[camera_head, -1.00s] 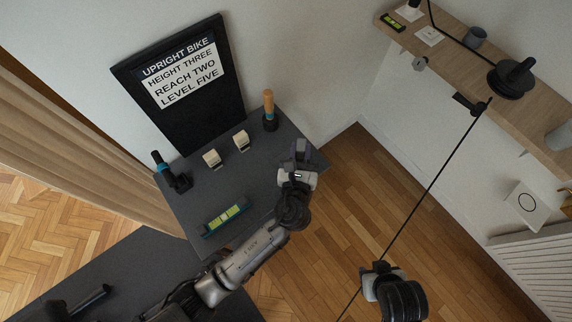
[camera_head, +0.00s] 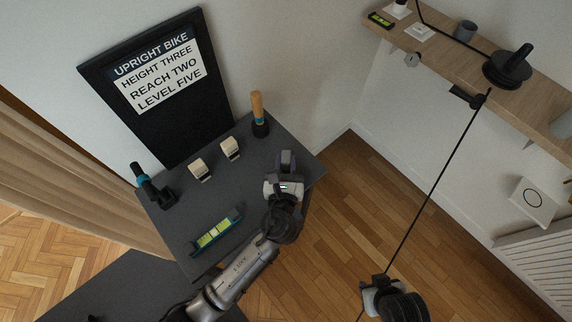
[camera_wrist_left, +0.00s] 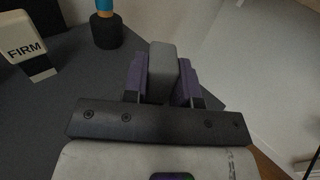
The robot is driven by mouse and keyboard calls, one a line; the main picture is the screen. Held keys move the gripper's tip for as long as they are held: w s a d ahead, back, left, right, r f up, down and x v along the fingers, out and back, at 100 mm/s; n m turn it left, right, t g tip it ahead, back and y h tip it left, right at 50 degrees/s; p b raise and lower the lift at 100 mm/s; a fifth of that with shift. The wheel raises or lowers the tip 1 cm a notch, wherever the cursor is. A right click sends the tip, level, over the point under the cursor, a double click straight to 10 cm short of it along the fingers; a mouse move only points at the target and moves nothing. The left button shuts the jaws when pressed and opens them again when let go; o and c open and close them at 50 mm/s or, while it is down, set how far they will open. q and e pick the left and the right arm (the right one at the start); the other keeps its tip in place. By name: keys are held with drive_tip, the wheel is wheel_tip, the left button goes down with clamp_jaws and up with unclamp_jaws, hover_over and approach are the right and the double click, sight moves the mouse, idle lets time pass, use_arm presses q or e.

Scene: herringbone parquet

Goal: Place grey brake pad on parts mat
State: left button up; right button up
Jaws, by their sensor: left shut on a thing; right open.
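My left gripper (camera_head: 285,166) is over the right part of the dark table, near its right edge. In the left wrist view its purple fingers (camera_wrist_left: 163,82) are shut on a plain grey block, the grey brake pad (camera_wrist_left: 163,65). The pad sticks out beyond the fingertips. I cannot tell whether it touches the surface below. I cannot make out a separate parts mat from the dark grey tabletop (camera_head: 245,180). My right gripper (camera_head: 374,286) is open, away from the table at the lower right, partly hidden by its own wrist.
On the table stand two cream blocks (camera_head: 200,170), a wooden-handled tool (camera_head: 258,115), a black-and-blue tool (camera_head: 150,184) and a green level (camera_head: 216,232). A black sign board (camera_head: 160,90) leans behind. A shelf (camera_head: 440,55) hangs at right; a thin black rod (camera_head: 435,180) slants down.

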use_arm(q)
drive_tip(key=shift+r, duration=0.15)
drive_tip(key=shift+f, duration=0.2)
drive_tip(key=o, duration=0.9)
drive_tip(key=shift+o, duration=0.2)
drive_tip(key=shift+r, duration=0.15)
drive_tip(key=shift+s, duration=0.3)
drive_tip(key=s+p, duration=0.2)
drive_tip(key=s, duration=0.9)
drive_tip(key=shift+s+a, duration=0.2)
drive_tip(key=shift+a, duration=0.15)
